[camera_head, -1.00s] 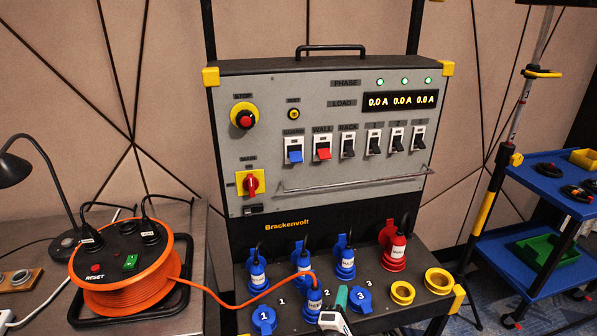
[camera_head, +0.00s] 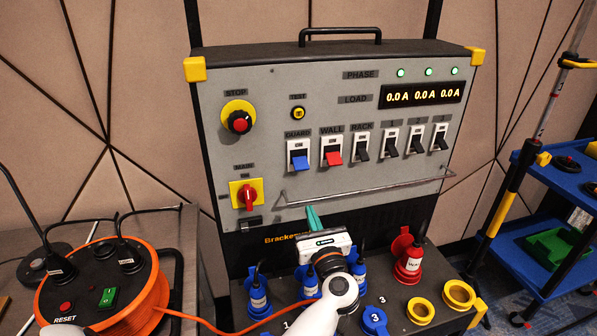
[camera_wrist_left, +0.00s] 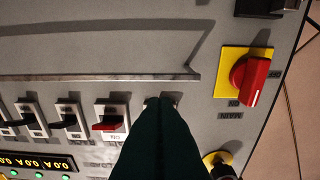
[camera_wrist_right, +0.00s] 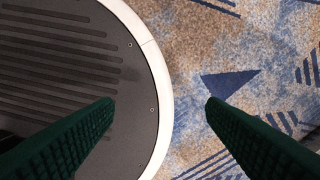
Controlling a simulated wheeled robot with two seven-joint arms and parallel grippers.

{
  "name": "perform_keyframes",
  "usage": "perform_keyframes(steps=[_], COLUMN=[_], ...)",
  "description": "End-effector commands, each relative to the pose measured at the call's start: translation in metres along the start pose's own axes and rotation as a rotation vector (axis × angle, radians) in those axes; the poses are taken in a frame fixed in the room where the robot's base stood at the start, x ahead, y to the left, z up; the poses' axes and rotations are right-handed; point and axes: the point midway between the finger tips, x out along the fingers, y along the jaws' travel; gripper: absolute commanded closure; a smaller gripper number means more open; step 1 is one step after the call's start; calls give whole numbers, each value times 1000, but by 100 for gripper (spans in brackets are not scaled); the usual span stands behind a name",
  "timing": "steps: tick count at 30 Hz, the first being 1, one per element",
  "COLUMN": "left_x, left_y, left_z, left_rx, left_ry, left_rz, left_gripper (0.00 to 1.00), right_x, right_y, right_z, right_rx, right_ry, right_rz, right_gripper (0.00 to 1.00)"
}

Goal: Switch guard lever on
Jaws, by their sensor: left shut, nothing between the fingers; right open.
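The guard lever (camera_head: 299,161) is a blue rocker under the GUARD label, leftmost in the switch row on the grey panel (camera_head: 330,100). It is tilted downward, with the ON mark showing above it. My left gripper (camera_head: 312,218) is shut and empty. In the head view its green fingertips are below the guard lever, near the panel's lower edge and apart from the lever. In the left wrist view the shut fingers (camera_wrist_left: 160,112) hide the guard switch almost wholly. My right gripper (camera_wrist_right: 160,104) is open and empty above the carpet, outside the head view.
A red WALL lever (camera_head: 333,157) sits right beside it, with several black levers further right. A metal rail (camera_head: 370,186) runs across below the switches. The red main rotary switch (camera_head: 247,195) and red stop button (camera_head: 239,122) are left. Plugs and sockets stand below.

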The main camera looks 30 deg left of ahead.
Motion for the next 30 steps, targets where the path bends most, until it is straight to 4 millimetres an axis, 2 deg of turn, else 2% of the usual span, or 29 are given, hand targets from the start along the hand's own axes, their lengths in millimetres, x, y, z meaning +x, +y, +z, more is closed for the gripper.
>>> perform_keyframes(steps=[11, 17, 27, 30], left_x=[4, 31, 104, 96], left_y=[0, 0, 0, 0], left_z=[-1, -4, -4, -22], left_rx=[2, 4, 5, 1], left_ry=[2, 5, 5, 1], left_rz=[0, -2, -1, 2], left_gripper=[100, 100, 100, 100], right_x=[-3, -12, -30, -44], right_y=[-19, -19, -6, -6], right_z=[-18, -16, -7, -4], right_rx=[-6, -5, 1, 1], right_ry=[26, 24, 14, 13], right_rz=[-23, -23, -8, -7], right_gripper=[34, 34, 34, 34])
